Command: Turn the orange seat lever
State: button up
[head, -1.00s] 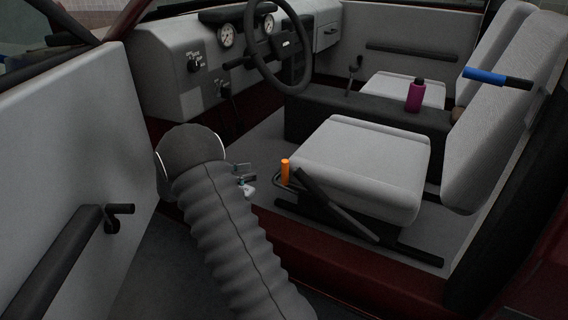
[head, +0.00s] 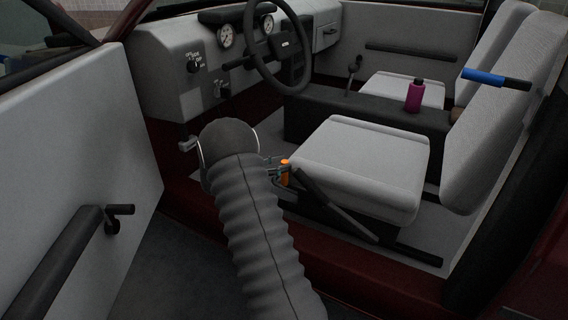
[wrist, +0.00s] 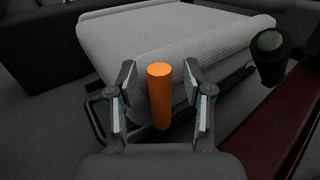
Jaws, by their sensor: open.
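The orange seat lever (head: 286,172) stands upright at the front corner of the near grey seat (head: 360,165). In the wrist view the orange lever (wrist: 160,95) rises between the two fingers of my gripper (wrist: 160,100), with a visible gap on each side. My gripper (head: 278,170) is open around the lever in the head view, where my arm partly hides it. The lever's lower end meets dark metal framework beside the seat, and its exact joint is hidden.
A dark bar (head: 335,205) runs along the seat's near side. The steering wheel (head: 278,45) and dashboard are beyond my arm. The open door with its dark armrest (head: 60,255) is on the left.

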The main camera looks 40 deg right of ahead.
jog(key=shift+x, duration=0.75)
